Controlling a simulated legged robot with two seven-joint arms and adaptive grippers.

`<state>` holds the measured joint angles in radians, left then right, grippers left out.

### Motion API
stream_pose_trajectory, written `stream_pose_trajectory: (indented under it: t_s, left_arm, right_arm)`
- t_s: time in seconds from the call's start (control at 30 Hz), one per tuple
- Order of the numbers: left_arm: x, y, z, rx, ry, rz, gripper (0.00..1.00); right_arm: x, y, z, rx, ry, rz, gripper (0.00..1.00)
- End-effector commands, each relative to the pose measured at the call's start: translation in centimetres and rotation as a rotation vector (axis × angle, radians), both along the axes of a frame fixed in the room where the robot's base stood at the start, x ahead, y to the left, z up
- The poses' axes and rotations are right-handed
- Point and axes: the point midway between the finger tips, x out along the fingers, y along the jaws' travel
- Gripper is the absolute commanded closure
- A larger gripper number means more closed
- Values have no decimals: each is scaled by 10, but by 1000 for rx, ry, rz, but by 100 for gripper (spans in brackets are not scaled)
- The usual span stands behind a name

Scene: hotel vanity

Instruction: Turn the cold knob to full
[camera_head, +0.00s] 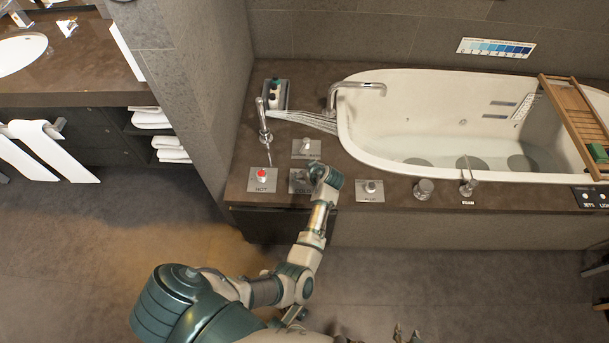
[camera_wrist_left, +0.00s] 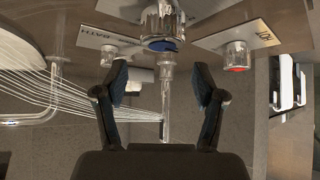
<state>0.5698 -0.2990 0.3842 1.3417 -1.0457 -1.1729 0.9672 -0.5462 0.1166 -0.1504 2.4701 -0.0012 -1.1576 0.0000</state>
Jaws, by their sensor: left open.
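The cold knob (camera_wrist_left: 160,22) is a chrome cylinder with a blue part, standing on a grey plate. In the wrist view it lies at the top centre, just beyond my left gripper (camera_wrist_left: 160,78), lined up between its two spread fingertips. In the head view my left gripper (camera_head: 316,172) is over the right side of the COLD plate (camera_head: 297,188) and largely hides the knob. I cannot tell whether it touches the knob. My right gripper (camera_head: 406,334) shows only as two separated tips at the bottom edge.
The red-topped hot knob (camera_head: 262,174) is close on the left, with another chrome knob (camera_head: 306,145) behind and one (camera_head: 370,187) to the right. An upright chrome hand shower (camera_head: 264,125) sprays thin streams toward the bathtub (camera_head: 370,135). A toiletry tray (camera_head: 284,94) stands behind.

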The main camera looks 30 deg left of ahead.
Motion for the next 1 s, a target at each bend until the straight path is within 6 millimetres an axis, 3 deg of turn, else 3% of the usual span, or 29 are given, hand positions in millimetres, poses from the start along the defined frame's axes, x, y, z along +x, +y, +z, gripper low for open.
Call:
stream_pose_trajectory:
  t_s: [0.1, 0.33, 0.9, 1.0]
  left_arm:
    - [1, 0, 25, 0, -5, 1, 30]
    - [1, 0, 54, 0, 0, 0, 30]
    - [0, 0, 57, 1, 1, 0, 30]
    - [-8, 3, 51, 1, 15, -7, 30]
  right_arm:
    - [0, 0, 0, 0, 0, 0, 60]
    - [0, 0, 0, 0, 0, 0, 60]
    - [1, 0, -1, 0, 2, 0, 60]
    - [-2, -1, -1, -2, 9, -1, 60]
